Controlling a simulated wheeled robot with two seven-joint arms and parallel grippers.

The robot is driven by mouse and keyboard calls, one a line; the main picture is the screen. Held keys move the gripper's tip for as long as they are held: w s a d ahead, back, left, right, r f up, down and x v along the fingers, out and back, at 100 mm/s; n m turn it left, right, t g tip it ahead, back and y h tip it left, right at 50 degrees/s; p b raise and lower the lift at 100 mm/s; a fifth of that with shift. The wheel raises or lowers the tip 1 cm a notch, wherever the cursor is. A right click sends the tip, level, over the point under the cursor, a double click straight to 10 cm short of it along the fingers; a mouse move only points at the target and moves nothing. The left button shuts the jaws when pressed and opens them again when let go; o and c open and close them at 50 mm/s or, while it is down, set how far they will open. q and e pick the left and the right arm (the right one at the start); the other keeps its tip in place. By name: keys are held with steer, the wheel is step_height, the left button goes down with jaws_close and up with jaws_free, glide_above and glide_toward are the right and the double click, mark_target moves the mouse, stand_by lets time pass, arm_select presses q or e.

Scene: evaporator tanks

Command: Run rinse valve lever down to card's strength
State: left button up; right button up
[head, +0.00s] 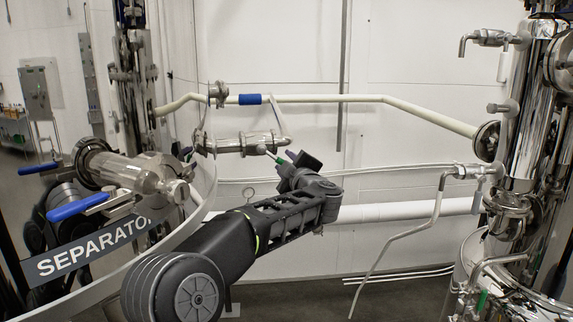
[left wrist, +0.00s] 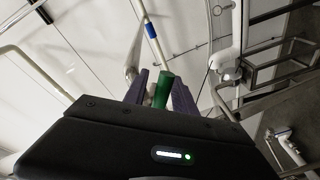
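A lever with a green grip (head: 281,161) sits at the end of a horizontal steel pipe fitting (head: 245,143) in the head view. My left gripper (head: 287,160) is at this green grip, coming from the lower right. In the left wrist view the green grip (left wrist: 163,92) stands between the two purple fingers of my left gripper (left wrist: 160,90). A narrow gap shows on its left side; contact on the right side is unclear. The head view hides most of the fingertips. I cannot make out a strength card. My right gripper is not in view.
Two blue-handled valves (head: 75,207) and a SEPARATOR sign (head: 90,248) stand at the left. A pale pipe with a blue band (head: 250,99) runs above the gripper. A steel tank column (head: 530,120) and a bent pipe (head: 405,233) are at the right.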

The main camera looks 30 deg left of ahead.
arm_select(q)
steer(key=shift+o, duration=0.3)
steer(key=shift+d, duration=0.1)
steer(key=b+v, duration=0.2)
steer(key=v, duration=0.5)
steer(key=shift+s+d, duration=0.2)
steer(key=shift+s, duration=0.05)
